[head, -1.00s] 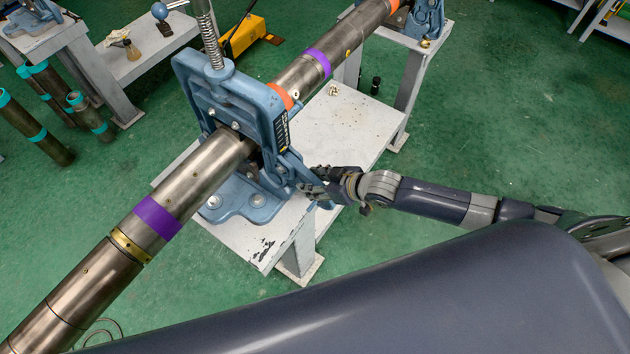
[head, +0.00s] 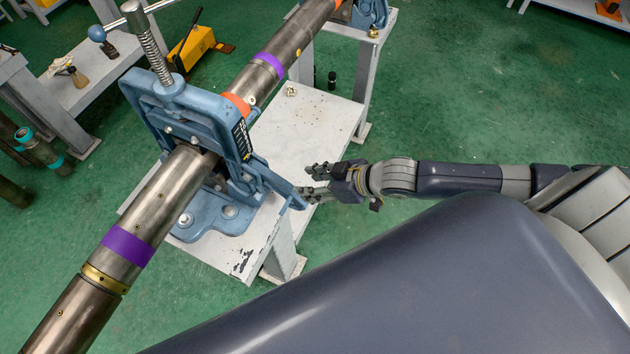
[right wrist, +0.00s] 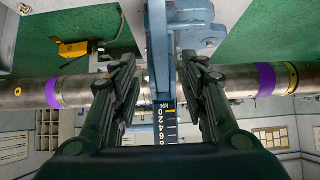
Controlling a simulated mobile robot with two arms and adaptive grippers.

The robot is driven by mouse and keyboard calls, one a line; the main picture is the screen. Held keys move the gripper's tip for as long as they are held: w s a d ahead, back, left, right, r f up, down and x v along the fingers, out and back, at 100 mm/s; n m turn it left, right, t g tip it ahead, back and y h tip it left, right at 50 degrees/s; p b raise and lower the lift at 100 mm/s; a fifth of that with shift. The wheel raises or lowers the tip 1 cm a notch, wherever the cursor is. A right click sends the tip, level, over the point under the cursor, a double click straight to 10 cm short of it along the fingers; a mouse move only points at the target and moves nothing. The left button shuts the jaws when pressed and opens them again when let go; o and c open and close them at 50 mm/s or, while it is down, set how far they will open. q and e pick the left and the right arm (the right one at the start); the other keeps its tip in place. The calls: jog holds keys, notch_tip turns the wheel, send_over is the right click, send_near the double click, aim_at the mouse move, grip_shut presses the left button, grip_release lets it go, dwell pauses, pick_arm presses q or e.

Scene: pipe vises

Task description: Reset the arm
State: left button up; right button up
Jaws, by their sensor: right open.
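My right gripper (head: 318,183) is open and empty at the right side of the blue pipe vise (head: 165,105). Its fingertips are close to the end of the vise's blue lever (head: 283,188); I cannot tell if they touch it. In the right wrist view the two dark fingers (right wrist: 158,85) stand apart, with a blue bar of the vise (right wrist: 170,55) and a number scale showing between them. The vise is clamped around a long steel pipe (head: 165,200) with purple bands. My left gripper is not in view.
The vise stands on a grey-white bench (head: 310,120). A second blue vise (head: 365,12) is at the top. A yellow tool (head: 192,48), another bench (head: 85,75) and short pipes (head: 40,150) lie to the left. Green floor (head: 480,90) is free on the right.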

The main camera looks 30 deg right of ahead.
jog(key=shift+s+d+r, duration=0.15)
jog(key=shift+s+r, duration=0.1)
jog(key=shift+r, duration=0.05)
dwell(0.4)
